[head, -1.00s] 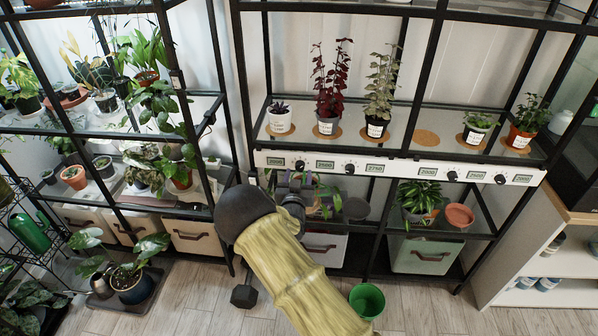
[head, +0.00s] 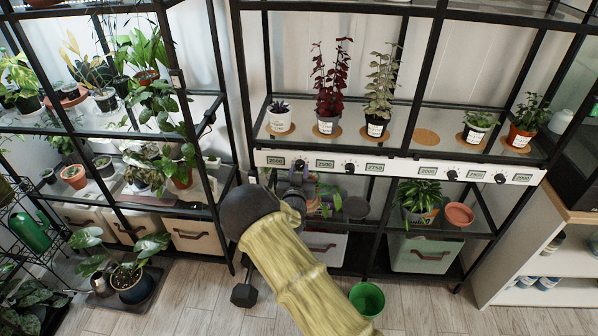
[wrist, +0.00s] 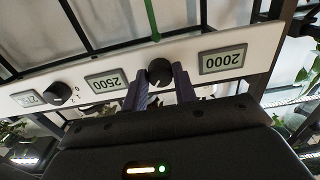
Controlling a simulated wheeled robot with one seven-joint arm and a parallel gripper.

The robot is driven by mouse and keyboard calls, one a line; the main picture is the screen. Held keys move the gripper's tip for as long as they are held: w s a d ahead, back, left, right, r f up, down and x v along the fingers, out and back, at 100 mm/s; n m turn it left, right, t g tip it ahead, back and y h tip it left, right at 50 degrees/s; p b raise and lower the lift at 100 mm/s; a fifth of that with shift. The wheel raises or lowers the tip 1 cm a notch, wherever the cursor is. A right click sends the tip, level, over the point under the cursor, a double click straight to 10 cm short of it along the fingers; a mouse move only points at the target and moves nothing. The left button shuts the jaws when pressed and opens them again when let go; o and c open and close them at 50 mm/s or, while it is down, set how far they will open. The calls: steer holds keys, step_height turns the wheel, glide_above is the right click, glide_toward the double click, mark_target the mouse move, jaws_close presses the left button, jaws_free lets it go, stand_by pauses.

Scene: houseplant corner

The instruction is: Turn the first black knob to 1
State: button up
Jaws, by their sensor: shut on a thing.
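The first black knob (wrist: 159,71) is on the white control strip (wrist: 215,42), between the displays reading 2000 (wrist: 222,60) and 2500 (wrist: 107,83) in the upside-down wrist view. My gripper (wrist: 160,86) is shut on this knob, one finger on each side. In the head view my gripper (head: 297,174) covers the first knob from the front. Which number the knob points to cannot be made out.
A second black knob (head: 350,168) sits to the right, then two more knobs (head: 452,174) farther along. Potted plants stand on the shelf (head: 400,137) above the strip. A green bucket (head: 367,299) and a dumbbell (head: 244,294) are on the floor.

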steer(key=n+b, duration=0.1)
steer(key=n, duration=0.3)
steer(key=shift+f+b, duration=0.1)
steer(key=shift+b, duration=0.25)
steer(key=n+b, duration=0.1)
steer(key=n, duration=0.6)
steer(key=shift+n, duration=0.3)
steer(key=n+b, duration=0.1)
steer(key=n, duration=0.3)
steer(key=o, duration=1)
